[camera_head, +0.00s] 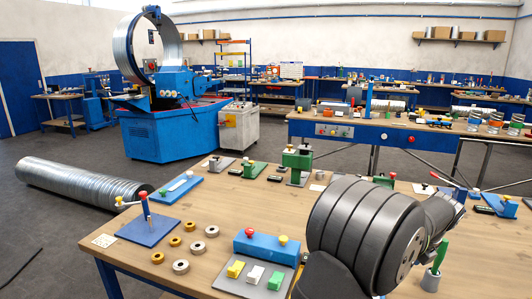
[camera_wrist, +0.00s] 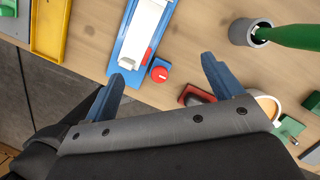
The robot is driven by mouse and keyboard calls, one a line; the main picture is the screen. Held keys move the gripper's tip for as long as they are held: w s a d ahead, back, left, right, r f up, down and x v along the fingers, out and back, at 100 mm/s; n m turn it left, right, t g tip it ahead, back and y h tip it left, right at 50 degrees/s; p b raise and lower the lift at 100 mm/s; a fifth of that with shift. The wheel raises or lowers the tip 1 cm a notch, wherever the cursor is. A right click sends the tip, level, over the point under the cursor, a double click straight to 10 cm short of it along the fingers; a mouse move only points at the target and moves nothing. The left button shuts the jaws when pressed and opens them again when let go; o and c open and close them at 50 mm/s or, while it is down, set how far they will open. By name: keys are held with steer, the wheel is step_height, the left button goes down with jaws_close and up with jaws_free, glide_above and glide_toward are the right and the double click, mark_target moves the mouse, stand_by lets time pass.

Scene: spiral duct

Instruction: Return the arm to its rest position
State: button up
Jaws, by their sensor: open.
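My gripper (camera_wrist: 162,67) shows in the wrist view with its two blue fingers spread wide and nothing between them. It is above the wooden workbench (camera_head: 215,225), near the bench's edge. A blue fixture with a white block (camera_wrist: 143,35) and a red round knob (camera_wrist: 160,74) lie below and beyond the fingertips, apart from them as far as I can tell. In the head view my dark grey arm fills the right front of the bench, and the gripper fingers cannot be made out there.
A grey cup (camera_wrist: 240,33) with a green handle (camera_wrist: 292,34) stands right of the fingers. A yellow tray (camera_wrist: 50,28) is at left. In the head view, a blue block (camera_head: 266,247), several rings and a blue plate (camera_head: 148,231) crowd the bench.

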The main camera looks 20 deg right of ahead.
steer(key=w+a+r+n+y, duration=0.1)
steer(key=w+a+n, duration=0.2)
steer(key=w, duration=0.8)
steer(key=w+a+r+n+y, duration=0.1)
steer(key=w+a+n, duration=0.3)
steer(key=w+a, duration=0.4)
steer(key=w+a+n+g, duration=0.1)
steer(key=w+a+n, duration=0.3)
steer(key=w, duration=1.1)
steer(key=shift+a+r+y, duration=0.4)
steer(key=shift+a, duration=0.85)
steer(key=shift+c, duration=0.3)
